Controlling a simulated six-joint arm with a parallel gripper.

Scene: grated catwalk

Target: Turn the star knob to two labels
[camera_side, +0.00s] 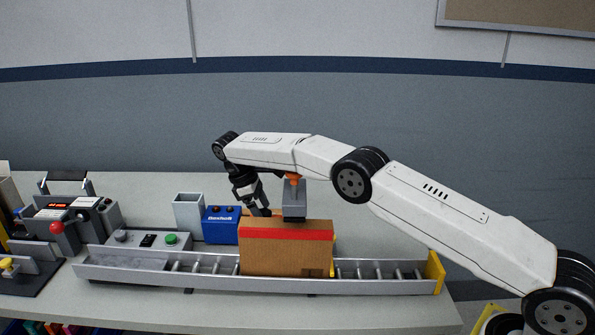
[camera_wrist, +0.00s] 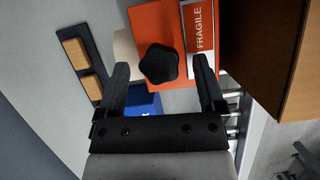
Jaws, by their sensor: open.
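The black star knob (camera_wrist: 159,64) sits on an orange panel (camera_wrist: 152,22) in the wrist view. A label reading FRAGILE (camera_wrist: 203,40) is beside it on the right. My gripper (camera_wrist: 161,66) is open, with one finger on each side of the knob and visible gaps between them and it. In the side view my gripper (camera_side: 261,208) points down behind a cardboard box with a red band (camera_side: 286,256). The box hides the knob and panel there.
The box stands on a roller conveyor (camera_side: 205,265), close to my gripper. A blue box (camera_side: 222,225) and a grey open container (camera_side: 188,211) are to the left. A grey block with an orange top (camera_side: 294,204) is above the box. Control units (camera_side: 67,224) stand at far left.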

